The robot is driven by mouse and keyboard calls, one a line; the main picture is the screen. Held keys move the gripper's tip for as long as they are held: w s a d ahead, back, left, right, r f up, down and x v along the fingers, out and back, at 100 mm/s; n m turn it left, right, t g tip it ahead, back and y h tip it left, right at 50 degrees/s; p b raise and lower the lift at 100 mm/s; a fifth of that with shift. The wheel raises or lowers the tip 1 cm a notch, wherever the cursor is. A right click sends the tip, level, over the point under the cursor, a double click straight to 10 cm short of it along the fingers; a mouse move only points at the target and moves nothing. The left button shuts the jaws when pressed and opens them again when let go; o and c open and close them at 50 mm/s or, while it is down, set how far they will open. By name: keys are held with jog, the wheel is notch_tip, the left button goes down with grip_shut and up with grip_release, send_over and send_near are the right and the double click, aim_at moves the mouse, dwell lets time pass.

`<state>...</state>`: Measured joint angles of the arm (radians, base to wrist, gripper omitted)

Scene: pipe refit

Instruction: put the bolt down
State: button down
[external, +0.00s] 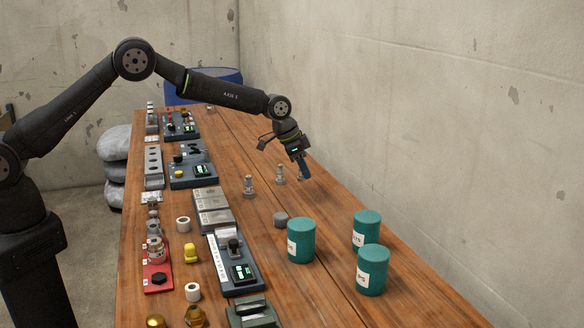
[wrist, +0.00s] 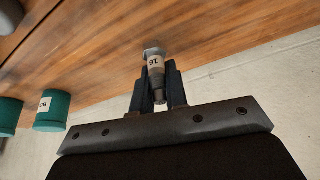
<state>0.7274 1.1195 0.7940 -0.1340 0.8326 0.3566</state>
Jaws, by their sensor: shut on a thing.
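My gripper (external: 302,167) is over the right part of the wooden table (external: 335,230), with its fingers pointing down. It also shows in the wrist view (wrist: 157,78), its two dark fingers shut around the shank of a grey bolt (wrist: 155,51). The bolt carries a pale label with a marking, seen tilted. In the external view the bolt (external: 304,178) shows only as a small grey piece below the fingers. I cannot tell whether it touches the table. Two similar grey bolts, one nearer (external: 249,186) and one farther (external: 280,174), stand upright to the left of my gripper.
Three teal canisters, at left (external: 301,241), at back (external: 366,231) and in front (external: 372,270), stand on the table nearer the camera. A grey round piece (external: 281,218) lies beside them. Devices and fittings line the left edge. A concrete wall (external: 430,120) borders the right.

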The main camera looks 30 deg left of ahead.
jog(key=w+f, duration=0.1)
jog(key=w+a+f, duration=0.1)
jog(key=w, duration=0.1)
jog(key=shift+f, duration=1.9)
jog(key=shift+f, duration=0.1)
jog(key=c, duration=1.4)
grip_release()
jog(key=shift+f, duration=0.1)
jog(key=shift+c, duration=0.2)
jog(key=v, duration=1.2)
jog(key=shift+s+d, duration=0.1)
